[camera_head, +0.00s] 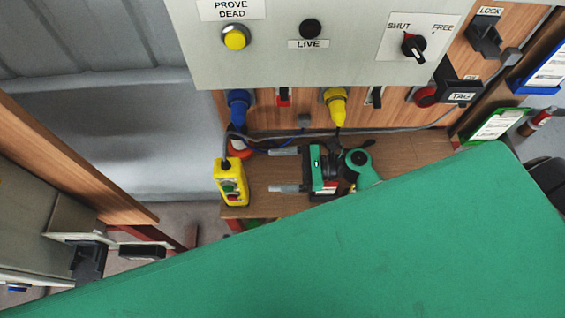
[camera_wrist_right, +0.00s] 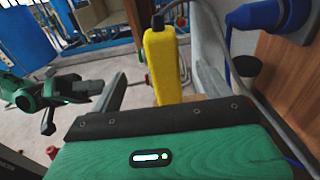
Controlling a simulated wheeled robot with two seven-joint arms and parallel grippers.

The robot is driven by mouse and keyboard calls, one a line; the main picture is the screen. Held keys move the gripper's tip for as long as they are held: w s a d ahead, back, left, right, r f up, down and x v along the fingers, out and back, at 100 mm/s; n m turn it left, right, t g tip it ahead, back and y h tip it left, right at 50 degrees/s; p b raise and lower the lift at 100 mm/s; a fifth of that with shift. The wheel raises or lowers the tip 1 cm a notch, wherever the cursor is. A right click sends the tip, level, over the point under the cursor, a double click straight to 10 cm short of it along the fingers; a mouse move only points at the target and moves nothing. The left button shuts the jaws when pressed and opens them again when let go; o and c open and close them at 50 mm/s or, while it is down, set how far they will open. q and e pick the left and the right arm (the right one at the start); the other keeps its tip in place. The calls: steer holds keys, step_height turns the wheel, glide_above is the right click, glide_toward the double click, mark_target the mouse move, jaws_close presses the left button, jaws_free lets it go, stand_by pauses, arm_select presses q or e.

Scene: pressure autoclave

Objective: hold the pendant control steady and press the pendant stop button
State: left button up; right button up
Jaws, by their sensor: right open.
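The yellow pendant control (camera_head: 231,168) hangs upright on a cable beside the wooden panel. Coloured buttons show on its face; a red one (camera_head: 232,197) is near the bottom. My right gripper (camera_head: 270,170) is open and empty, its two grey fingers pointing left at the pendant, with a small gap before it in the head view. In the right wrist view the pendant (camera_wrist_right: 163,65) lines up with the space between the fingers, its lower part hidden by the gripper body. A green and black arm part (camera_wrist_right: 65,95), probably my left gripper, shows at the left there; its jaws are unclear.
A blue plug (camera_head: 239,105) and a yellow plug (camera_head: 334,102) sit on the wooden panel above the pendant, with grey cable around them. A wooden shelf (camera_head: 400,155) lies below my right gripper. My large green arm link covers the lower part of the head view.

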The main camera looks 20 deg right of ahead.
steer(key=r, duration=0.1)
glide_toward(213, 168)
steer(key=shift+y, duration=0.4)
steer(key=x, duration=0.4)
steer(key=f+x, duration=0.1)
steer(key=x, duration=0.1)
steer(key=shift+w+a, duration=0.25)
steer(key=shift+w, duration=0.15)
steer(key=c, duration=1.2)
arm_select(q)
steer(key=shift+c, duration=1)
arm_select(e)
steer(key=shift+c, duration=0.7)
arm_select(q)
jaws_close()
arm_select(e)
steer(key=shift+f, duration=0.1)
